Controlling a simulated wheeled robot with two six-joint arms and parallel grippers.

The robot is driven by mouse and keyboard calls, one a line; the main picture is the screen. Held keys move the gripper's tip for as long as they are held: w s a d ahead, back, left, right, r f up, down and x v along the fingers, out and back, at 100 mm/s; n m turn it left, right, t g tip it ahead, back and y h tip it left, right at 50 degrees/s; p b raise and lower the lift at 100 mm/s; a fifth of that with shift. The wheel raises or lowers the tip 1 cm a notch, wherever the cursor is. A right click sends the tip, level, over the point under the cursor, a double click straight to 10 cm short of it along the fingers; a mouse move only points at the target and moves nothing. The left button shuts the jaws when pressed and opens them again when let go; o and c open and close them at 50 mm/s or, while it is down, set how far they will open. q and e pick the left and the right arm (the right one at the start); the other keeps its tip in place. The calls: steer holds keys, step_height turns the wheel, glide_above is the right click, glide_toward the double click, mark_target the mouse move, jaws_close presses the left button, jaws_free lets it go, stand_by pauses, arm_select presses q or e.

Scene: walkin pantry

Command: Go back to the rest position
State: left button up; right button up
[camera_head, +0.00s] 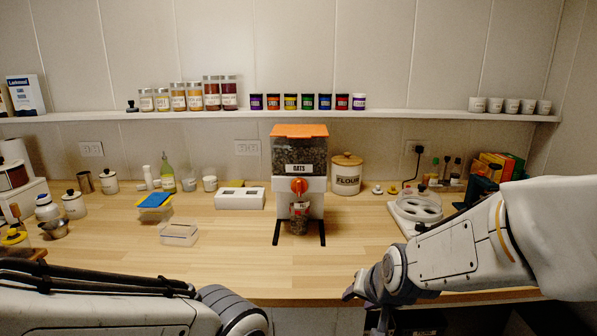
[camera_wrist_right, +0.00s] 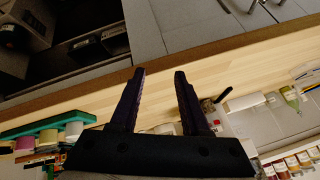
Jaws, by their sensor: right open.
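My right arm comes in from the right in the head view, bent toward the counter's front edge. Its gripper (camera_head: 352,292) shows only in part there, low and in front of the wooden counter (camera_head: 270,270). In the right wrist view my right gripper (camera_wrist_right: 159,73) has its two dark fingers apart, with nothing between them. My left arm crosses the lower left corner of the head view; its gripper is out of the picture. The oats dispenser (camera_head: 300,155) stands upright at the middle of the counter. A small filled jar (camera_head: 299,217) stands under its orange knob.
A flour canister (camera_head: 346,176) stands right of the dispenser. The front middle counter is clear.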

steer(key=s+d+f+n+g+h, duration=0.1)
steer(key=s+d+f+n+g, duration=0.15)
steer(key=s+f, duration=0.2)
steer(key=s+d+f+n+g, duration=0.1)
steer(key=s+d+f+g, duration=0.1)
steer(key=s+d+f, duration=0.3)
steer(key=s+a+f+n+g+b, duration=0.3)
steer(key=s+a+f+n+b, duration=0.5)
steer(key=s+a+f+b, duration=1.05)
steer(key=w+d+r+p, duration=0.2)
steer(key=r+p, duration=1.2)
steer(key=r, duration=0.4)
steer(key=w+d+r+p, duration=0.1)
steer(key=w+r+p, duration=0.1)
steer(key=r+p, duration=1.2)
step_height(320, 180, up, 4)
steer(key=shift+w+d+r+y, duration=0.1)
steer(key=shift+w+d+y, duration=0.05)
steer(key=shift+d+y, duration=0.2)
